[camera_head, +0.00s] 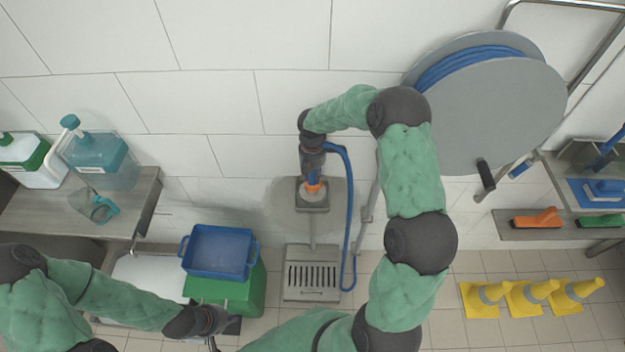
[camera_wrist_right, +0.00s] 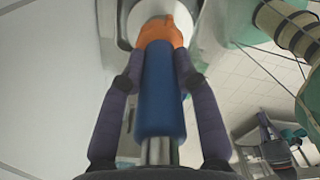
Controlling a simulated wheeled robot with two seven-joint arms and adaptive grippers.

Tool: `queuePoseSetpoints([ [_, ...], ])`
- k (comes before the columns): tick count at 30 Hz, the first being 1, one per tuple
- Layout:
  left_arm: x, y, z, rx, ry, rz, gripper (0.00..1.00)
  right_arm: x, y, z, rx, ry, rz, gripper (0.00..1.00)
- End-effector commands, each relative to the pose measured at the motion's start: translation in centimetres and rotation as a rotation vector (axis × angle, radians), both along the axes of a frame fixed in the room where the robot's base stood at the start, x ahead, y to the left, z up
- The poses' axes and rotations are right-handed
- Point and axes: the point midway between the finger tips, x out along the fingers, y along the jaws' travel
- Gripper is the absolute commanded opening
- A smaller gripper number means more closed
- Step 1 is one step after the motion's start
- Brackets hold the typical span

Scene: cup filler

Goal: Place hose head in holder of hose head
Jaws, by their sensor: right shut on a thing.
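The hose head, with a blue grip (camera_wrist_right: 160,95) and an orange front part (camera_wrist_right: 163,33), is between the fingers of my right gripper (camera_wrist_right: 158,72), which is shut on it. In the head view, my right gripper (camera_head: 313,172) is above the grey holder (camera_head: 312,206) on its stand. The orange part (camera_head: 313,186) is at the holder's pale round opening. I cannot tell if it is seated or just above. The wrist view shows a pale round part (camera_wrist_right: 148,8) right at the orange end. My left gripper (camera_head: 215,322) is at the lower left, its fingers unclear.
The blue hose (camera_head: 349,200) hangs right of the stand, close to my right arm. A hose reel (camera_head: 490,115) is on the wall at right. A blue crate (camera_head: 218,252) on a green box (camera_head: 240,290) stands left of a grated base (camera_head: 312,278).

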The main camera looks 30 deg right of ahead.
Motion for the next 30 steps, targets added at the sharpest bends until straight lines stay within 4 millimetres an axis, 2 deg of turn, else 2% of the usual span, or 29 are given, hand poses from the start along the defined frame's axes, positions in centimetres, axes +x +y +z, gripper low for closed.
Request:
queuePoseSetpoints([
  [5,0.0,0.0,-0.1,0.000,0.000,0.000,0.00,0.6,-0.4,-0.7,-0.001,-0.001,-0.001,0.00],
  [12,0.0,0.0,-0.9,0.000,0.000,0.000,0.00,0.6,-0.4,-3.7,0.000,-0.001,-0.002,0.00],
  [24,0.0,0.0,-1.0,0.000,0.000,0.000,0.00,0.6,-0.4,-4.0,0.000,-0.003,-0.001,0.00],
  [25,0.0,0.0,-1.0,0.000,0.000,0.000,0.00,0.6,-0.3,-4.1,0.000,-0.001,-0.001,0.37],
  [27,0.0,0.0,-1.0,0.000,0.000,0.000,0.00,0.6,-0.3,-4.0,0.000,-0.001,-0.001,0.55],
  [30,0.0,0.0,-1.0,0.000,0.000,0.000,0.00,0.6,-0.3,-4.0,0.000,-0.001,-0.001,0.55],
])
